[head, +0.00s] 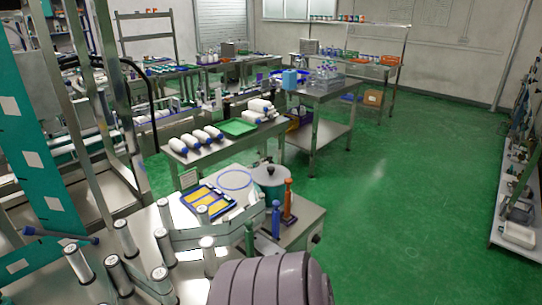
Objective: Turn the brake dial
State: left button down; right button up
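I cannot single out the brake dial for certain. A small dark round knob (316,238) shows on the right side of the steel machine table (306,215). A grey round drum (270,183) with a small knob on its top stands at the table's back right corner. Several upright metal rollers (125,238) stand on the machine's left part. Neither of my grippers is in view.
A large ribbed grey-mauve cylinder (268,282) fills the bottom middle and hides part of the machine. Orange (288,200) and blue (276,218) upright handles stand near the drum. A blue-framed yellow tray (208,200) lies behind. Green floor (410,220) is clear at right.

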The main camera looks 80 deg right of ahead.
aim_at(316, 239)
jog(key=z, duration=2.85)
